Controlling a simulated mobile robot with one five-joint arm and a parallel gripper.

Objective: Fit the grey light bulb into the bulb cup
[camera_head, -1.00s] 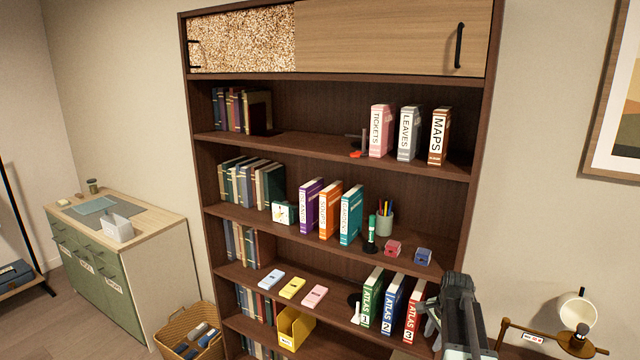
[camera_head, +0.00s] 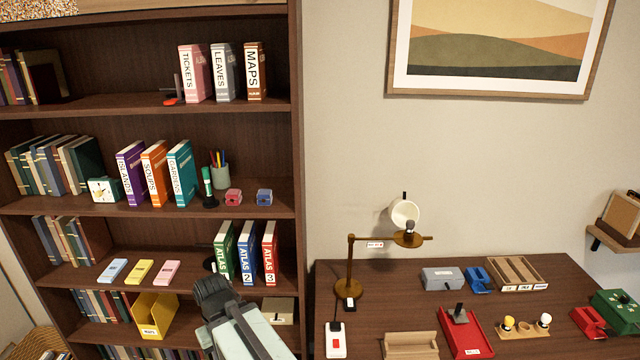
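A brass desk lamp (camera_head: 351,270) stands at the left of the dark desk. A small dark-grey bulb-like piece (camera_head: 410,226) sits upright on its arm, just below the white round shade (camera_head: 403,212). A wooden holder (camera_head: 525,333) at the desk's front right carries a yellow bulb (camera_head: 508,323) and a whitish or pale-grey bulb (camera_head: 545,320). I cannot tell for sure which piece is the grey bulb or which is the bulb cup. My gripper (camera_head: 211,291) is at the lower left, in front of the bookshelf and apart from the desk items. Its fingers are not clear.
The desk (camera_head: 390,285) also holds a grey box (camera_head: 442,278), a wooden compartment tray (camera_head: 543,281), a red tray (camera_head: 484,345), a tan stand (camera_head: 410,345) and a green box (camera_head: 618,305). A white switch block (camera_head: 335,340) is near the front left. The bookshelf (camera_head: 297,150) stands left.

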